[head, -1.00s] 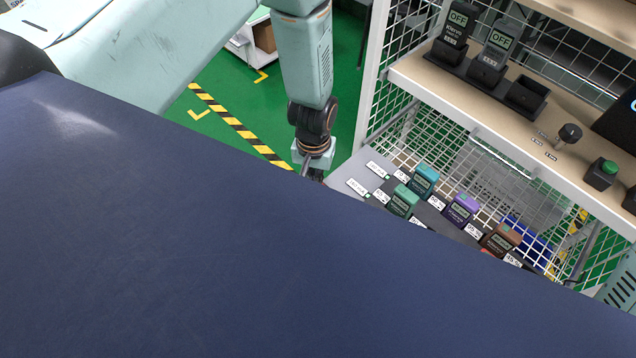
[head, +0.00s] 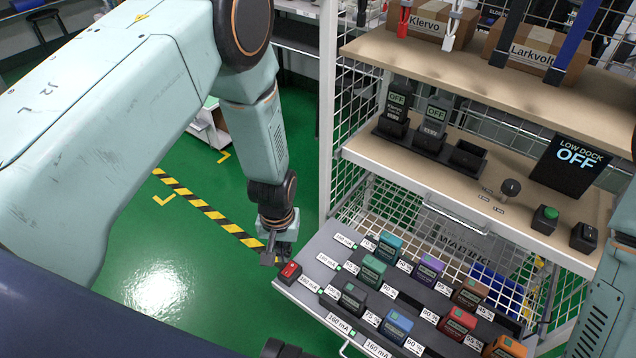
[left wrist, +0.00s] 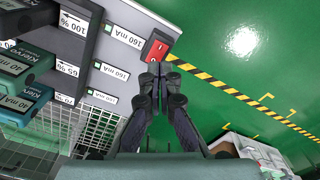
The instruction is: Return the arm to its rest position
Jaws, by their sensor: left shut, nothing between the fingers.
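My left arm comes in from the left in the head view and hangs down in front of the shelf rack. My left gripper (head: 270,256) is at its lower end, shut and empty. It is just left of the red rocker switch (head: 290,271) on the corner of the pulled-out drawer. In the left wrist view the fingers (left wrist: 155,70) are together, with the red switch (left wrist: 157,47) just beyond their tips. I cannot tell whether they touch it.
The grey drawer (head: 322,252) holds several coloured testers with labels. Above it, a shelf (head: 400,158) carries two testers reading OFF in a dark dock, a LOW DOCK display (head: 572,165), a knob and a green button (head: 546,216). Open green floor (head: 165,285) lies left of the drawer.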

